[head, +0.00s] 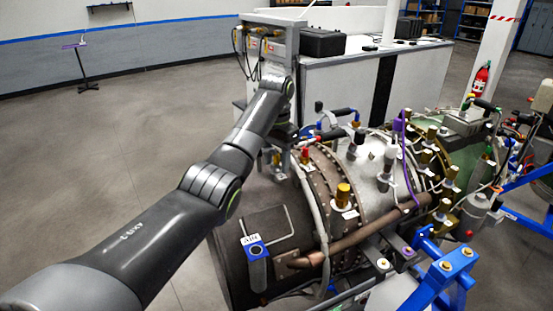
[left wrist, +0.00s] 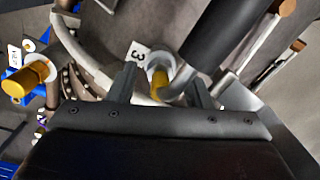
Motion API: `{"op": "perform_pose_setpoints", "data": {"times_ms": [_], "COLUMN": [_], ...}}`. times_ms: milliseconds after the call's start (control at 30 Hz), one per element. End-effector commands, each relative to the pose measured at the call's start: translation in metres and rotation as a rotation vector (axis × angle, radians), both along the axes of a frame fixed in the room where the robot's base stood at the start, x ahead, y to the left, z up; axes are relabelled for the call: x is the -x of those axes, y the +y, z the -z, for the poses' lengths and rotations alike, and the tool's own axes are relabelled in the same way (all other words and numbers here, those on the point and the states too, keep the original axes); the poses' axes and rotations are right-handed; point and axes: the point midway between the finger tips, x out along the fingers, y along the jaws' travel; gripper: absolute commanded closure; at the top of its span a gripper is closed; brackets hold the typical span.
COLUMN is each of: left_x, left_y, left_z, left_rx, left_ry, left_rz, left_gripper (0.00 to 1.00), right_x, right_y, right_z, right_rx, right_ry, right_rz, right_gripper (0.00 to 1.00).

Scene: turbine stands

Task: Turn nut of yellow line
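A yellow nut-like fitting (left wrist: 158,78) with a white collar sits beside a tag marked 3 in the left wrist view. My left gripper (left wrist: 161,84) is open, with one finger on each side of this fitting. I cannot tell whether the fingers touch it. In the head view my left gripper (head: 284,160) points down at the near left side of the turbine, and that fitting cannot be made out there. My right gripper is out of view.
A black cylinder (left wrist: 232,30) and a grey bent pipe lie close to the gripper. The turbine (head: 375,170) carries several pipes, a purple line (head: 408,160) and a red fitting (head: 305,154). A blue stand (head: 445,275) is at the right. The floor at left is mostly clear.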

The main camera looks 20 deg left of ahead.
Motion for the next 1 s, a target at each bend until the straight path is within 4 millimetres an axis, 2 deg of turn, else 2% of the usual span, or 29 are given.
{"op": "perform_pose_setpoints", "data": {"times_ms": [33,300,633,1000], "left_x": [0.0,-0.0001,-0.0003,-0.0006], "left_y": [0.0,0.0,0.0,-0.0001], "left_z": [-0.0001,-0.0002,-0.0004,-0.0007], "left_rx": [0.0,0.0,0.0,0.001], "left_ry": [0.0,0.0,-0.001,-0.002], "left_rz": [0.0,0.0,0.055,0.316], "left_gripper": [0.62,0.96,0.96,0.96], "right_x": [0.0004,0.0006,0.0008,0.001], "right_y": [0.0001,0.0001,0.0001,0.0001], "right_z": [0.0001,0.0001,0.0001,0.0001], "right_rx": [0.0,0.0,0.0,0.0], "right_ry": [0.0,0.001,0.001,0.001], "right_rz": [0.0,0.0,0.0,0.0], "right_gripper": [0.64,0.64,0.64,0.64]}}
